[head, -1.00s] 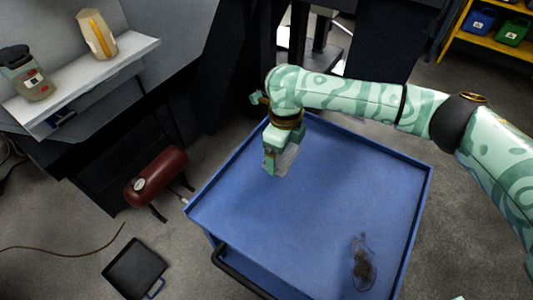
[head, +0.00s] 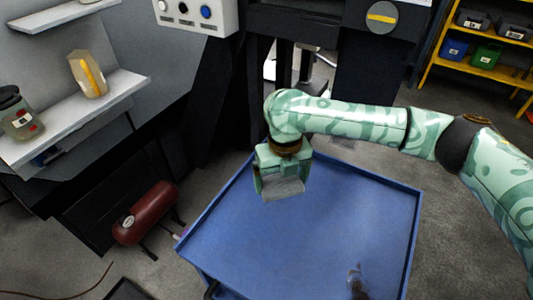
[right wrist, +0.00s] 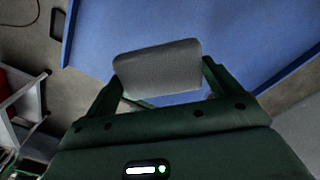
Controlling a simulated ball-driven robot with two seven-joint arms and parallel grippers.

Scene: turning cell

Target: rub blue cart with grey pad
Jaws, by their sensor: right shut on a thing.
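The blue cart (head: 300,245) stands in the middle of the head view, its flat top ringed by a low rim. A dark smudge (head: 356,280) marks its top near the front right. My right gripper (head: 281,190) is shut on the grey pad (head: 285,188), over the back left part of the cart top. In the right wrist view the pad (right wrist: 158,70) sits between the two fingers, with the blue cart top (right wrist: 230,30) beyond it. I cannot tell whether the pad touches the cart. My left gripper is not in view.
A red tank (head: 146,212) lies on the floor left of the cart. A grey shelf (head: 70,125) with a jar (head: 18,118) and a bottle (head: 88,76) is at the left. A yellow rack (head: 490,55) with bins is at the back right. Most of the cart top is clear.

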